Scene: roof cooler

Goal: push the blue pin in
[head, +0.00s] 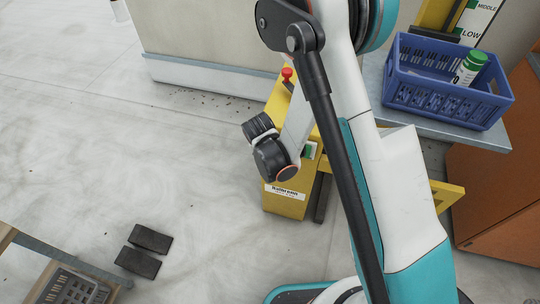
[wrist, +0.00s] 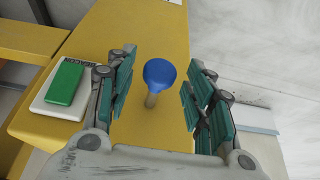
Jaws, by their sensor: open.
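The blue pin (wrist: 160,73) has a round blue head on a pale metal stem and stands out from a yellow surface (wrist: 100,40). In the wrist view it shows between the two fingers of my gripper (wrist: 159,82). The gripper is open, with a visible gap on each side of the pin head. I cannot tell how far the fingertips are from the yellow surface. In the head view my arm crosses in front of the yellow post (head: 287,203), and I cannot make out the blue pin there.
A green block on a white plate (wrist: 50,104) sits left of the gripper. A red knob (head: 287,73) stands on the yellow post. A blue crate (head: 412,98) with a green-capped bottle (head: 468,69) is on a shelf at right. Two dark pads (head: 150,239) lie on open floor.

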